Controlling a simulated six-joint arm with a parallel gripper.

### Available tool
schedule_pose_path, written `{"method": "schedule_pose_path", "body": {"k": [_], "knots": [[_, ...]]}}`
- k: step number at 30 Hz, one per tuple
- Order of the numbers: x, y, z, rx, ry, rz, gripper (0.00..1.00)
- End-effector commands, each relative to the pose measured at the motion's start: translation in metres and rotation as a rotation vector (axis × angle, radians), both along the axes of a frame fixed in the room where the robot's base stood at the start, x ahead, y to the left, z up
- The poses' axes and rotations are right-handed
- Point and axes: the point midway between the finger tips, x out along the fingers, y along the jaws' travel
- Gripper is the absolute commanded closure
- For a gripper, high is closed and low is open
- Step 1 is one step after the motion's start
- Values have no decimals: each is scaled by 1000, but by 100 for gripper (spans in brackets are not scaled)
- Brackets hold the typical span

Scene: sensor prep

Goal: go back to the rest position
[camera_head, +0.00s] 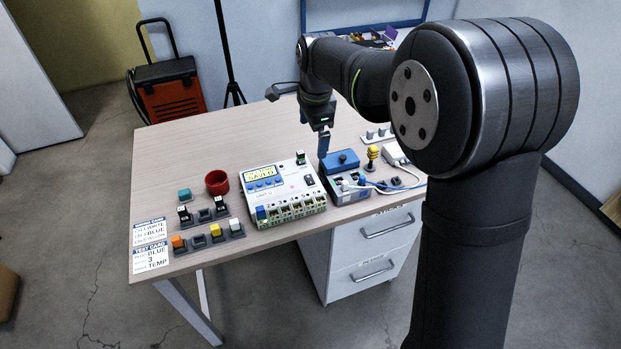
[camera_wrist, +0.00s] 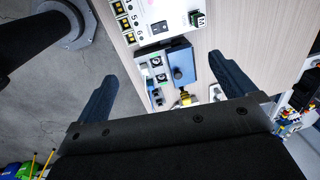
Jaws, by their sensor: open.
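My gripper (camera_head: 323,143) is above the right part of the wooden table in the head view, pointing down over the blue-topped box (camera_head: 341,162). In the wrist view its two dark fingers (camera_wrist: 165,85) stand wide apart with nothing between them but the view of the table below. The blue-topped box (camera_wrist: 174,66) lies beyond and between the fingers there. My gripper is open and empty. From the head view I cannot tell the exact gap between the fingertips and the box.
A white unit (camera_head: 278,193) with a yellow display stands left of the blue-topped box. A red cup (camera_head: 217,182), small coloured blocks in dark holders (camera_head: 208,238) and two printed cards (camera_head: 150,245) are at the left. A yellow-topped post (camera_head: 373,153) and a white plug with cable (camera_head: 394,154) are at the right.

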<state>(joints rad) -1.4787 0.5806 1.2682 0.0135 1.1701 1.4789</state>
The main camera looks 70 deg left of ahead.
Motion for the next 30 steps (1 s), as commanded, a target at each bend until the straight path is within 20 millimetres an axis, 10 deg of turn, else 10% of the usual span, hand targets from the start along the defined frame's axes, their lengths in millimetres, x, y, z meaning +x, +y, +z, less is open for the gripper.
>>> {"method": "schedule_pose_path", "body": {"k": [15, 30], "knots": [[0, 10, -86, -1, -1, 4, 0], [0, 11, -93, 1, -3, 5, 0]]}}
